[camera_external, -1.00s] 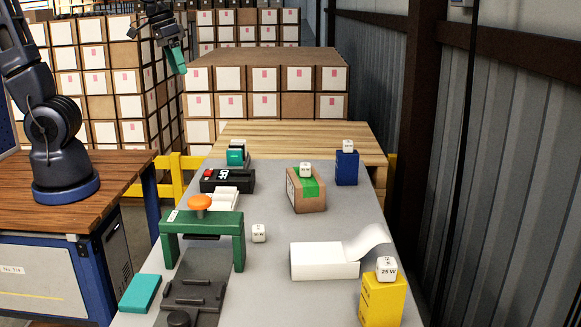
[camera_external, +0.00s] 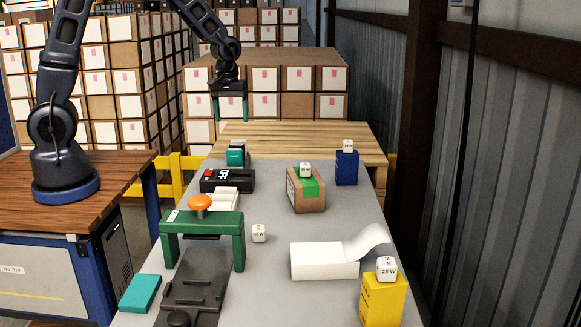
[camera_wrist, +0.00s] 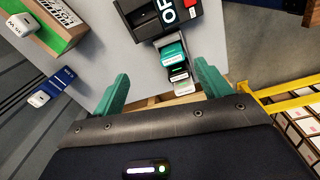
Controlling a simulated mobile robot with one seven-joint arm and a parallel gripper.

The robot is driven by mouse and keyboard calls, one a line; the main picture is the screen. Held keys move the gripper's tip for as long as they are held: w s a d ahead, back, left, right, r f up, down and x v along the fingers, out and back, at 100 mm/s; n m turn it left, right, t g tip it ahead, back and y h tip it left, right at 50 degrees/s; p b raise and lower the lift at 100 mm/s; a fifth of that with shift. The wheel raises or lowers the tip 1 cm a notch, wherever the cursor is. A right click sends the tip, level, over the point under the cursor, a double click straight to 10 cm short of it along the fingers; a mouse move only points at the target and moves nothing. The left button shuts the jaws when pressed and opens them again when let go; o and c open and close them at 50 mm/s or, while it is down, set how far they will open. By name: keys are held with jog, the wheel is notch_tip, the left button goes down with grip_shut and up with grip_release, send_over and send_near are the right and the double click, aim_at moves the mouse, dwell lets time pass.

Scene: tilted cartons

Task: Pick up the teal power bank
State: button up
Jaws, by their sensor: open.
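A flat teal block (camera_external: 139,293) lies at the near left corner of the grey table in the external view. A second teal item (camera_external: 237,153) stands upright at the table's far left, behind a black box. In the wrist view the upright teal item (camera_wrist: 172,54) shows beside a green-and-white piece and a dark piece. I cannot tell which teal item is the power bank. My gripper (camera_external: 230,117) points down, high near the far end of the table. Its green fingers (camera_wrist: 162,72) are apart and empty, with the upright teal item between them in the wrist picture, further off.
The black box (camera_external: 227,181) with a red part stands close by the upright teal item. A green stand (camera_external: 202,226) with an orange knob, a carton (camera_external: 305,195), a blue box (camera_external: 346,168), a yellow box (camera_external: 381,302) and a white block (camera_external: 324,262) occupy the table.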

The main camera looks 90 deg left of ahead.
jog(key=n, duration=0.2)
send_over(235, 156)
jog(key=shift+g, duration=0.3)
jog(key=f, duration=0.5)
jog(key=shift+a, duration=0.25)
jog(key=shift+a+f, duration=0.3)
jog(key=shift+f, duration=0.3)
jog(key=shift+s+f, duration=0.15)
jog(key=shift+f, duration=5.05)
jog(key=c, duration=1.2)
